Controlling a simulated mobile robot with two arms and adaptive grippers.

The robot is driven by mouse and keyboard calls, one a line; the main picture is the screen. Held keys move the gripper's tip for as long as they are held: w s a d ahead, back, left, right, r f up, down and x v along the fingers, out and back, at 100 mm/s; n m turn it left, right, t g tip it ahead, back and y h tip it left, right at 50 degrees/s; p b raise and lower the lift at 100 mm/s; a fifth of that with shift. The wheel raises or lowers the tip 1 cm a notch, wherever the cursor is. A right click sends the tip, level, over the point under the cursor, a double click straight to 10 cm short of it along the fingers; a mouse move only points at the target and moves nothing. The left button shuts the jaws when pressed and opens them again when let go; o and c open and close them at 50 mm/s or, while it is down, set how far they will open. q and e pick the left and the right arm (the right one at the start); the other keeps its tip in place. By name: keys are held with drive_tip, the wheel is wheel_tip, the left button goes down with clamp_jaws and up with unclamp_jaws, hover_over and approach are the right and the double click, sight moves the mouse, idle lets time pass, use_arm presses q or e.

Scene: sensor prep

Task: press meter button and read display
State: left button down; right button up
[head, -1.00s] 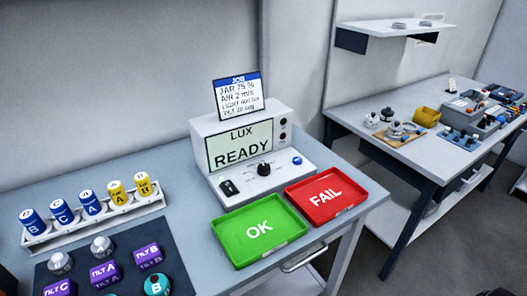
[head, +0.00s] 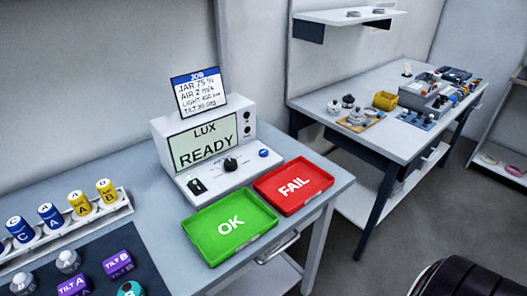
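The meter (head: 202,121) is a white console at the back of the near table. Its display (head: 203,142) reads "LUX" and "READY". On its sloped front are a blue round button (head: 264,153), a black knob (head: 230,164) and a small black part (head: 196,185) at the left. A job card (head: 199,92) stands above the meter and lists JAR 75 %, AIR 2 m/s, LIGHT and TILT lines; the light figure is hard to read. Neither of my grippers is in view. A dark rounded part of mine shows at the bottom right.
A green OK tray (head: 214,254) and a red FAIL tray (head: 293,206) lie empty before the meter. At left, a white rack (head: 121,208) holds blue and yellow cylinders. Purple tilt sensors (head: 118,264) sit on a dark mat. A second table (head: 395,142) with parts stands behind right.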

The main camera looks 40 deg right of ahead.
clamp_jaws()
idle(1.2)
